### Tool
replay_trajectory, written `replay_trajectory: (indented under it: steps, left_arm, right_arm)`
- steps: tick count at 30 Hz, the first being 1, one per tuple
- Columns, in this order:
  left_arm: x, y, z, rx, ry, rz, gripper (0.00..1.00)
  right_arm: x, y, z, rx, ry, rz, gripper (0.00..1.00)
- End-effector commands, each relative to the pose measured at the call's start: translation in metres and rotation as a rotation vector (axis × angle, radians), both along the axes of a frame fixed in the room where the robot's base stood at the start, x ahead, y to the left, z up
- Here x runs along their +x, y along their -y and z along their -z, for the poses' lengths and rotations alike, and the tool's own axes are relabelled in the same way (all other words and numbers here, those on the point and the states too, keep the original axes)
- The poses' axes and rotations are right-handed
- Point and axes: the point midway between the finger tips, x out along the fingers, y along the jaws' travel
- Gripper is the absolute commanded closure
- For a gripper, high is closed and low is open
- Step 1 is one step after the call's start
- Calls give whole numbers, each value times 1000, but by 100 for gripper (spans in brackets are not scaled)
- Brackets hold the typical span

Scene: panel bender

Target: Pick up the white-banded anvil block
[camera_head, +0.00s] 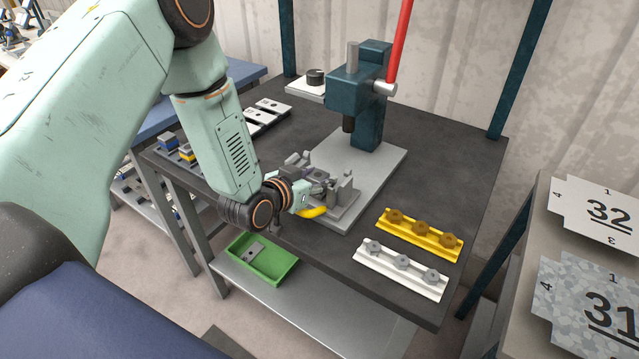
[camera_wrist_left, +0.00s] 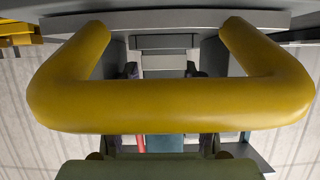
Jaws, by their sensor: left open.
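I cannot make out a white-banded anvil block in either view. Banded blocks stand at the table's left edge, a blue-banded one (camera_head: 168,140) and a yellow-banded one (camera_head: 187,154); my left arm hides the area beside them. My left gripper (camera_head: 318,188) is open at the grey fixture (camera_head: 345,205) on the press base, close to its yellow handle (camera_head: 312,212). In the left wrist view the yellow handle (camera_wrist_left: 170,108) fills the middle and hides most of what lies between the fingers. I cannot tell whether the fingers touch anything.
A teal press (camera_head: 368,100) with a red lever (camera_head: 400,40) stands behind the fixture. A yellow rack (camera_head: 420,236) and a white rack (camera_head: 398,272) lie at the front right. A green tray (camera_head: 262,262) sits on the lower shelf.

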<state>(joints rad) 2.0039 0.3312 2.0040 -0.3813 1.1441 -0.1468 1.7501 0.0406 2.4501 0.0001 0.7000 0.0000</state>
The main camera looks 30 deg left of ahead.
Motion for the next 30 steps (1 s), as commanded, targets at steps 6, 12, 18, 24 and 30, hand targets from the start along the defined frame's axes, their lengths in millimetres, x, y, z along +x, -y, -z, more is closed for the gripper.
replay_trajectory:
  steps: [6,12,18,24,30]
  left_arm:
    - [10,2,5,-1,-2,1,51]
    - [10,2,5,-1,-2,1,54]
    - [10,2,5,-1,-2,1,71]
    - [9,1,5,0,-4,0,88]
    - [9,1,6,-1,-5,1,100]
  right_arm:
    - [0,0,1,0,0,-1,31]
    - [0,0,1,0,0,-1,31]
    - [0,0,1,0,0,-1,31]
    - [0,0,1,0,0,-1,31]
    - [0,0,1,0,0,-1,31]
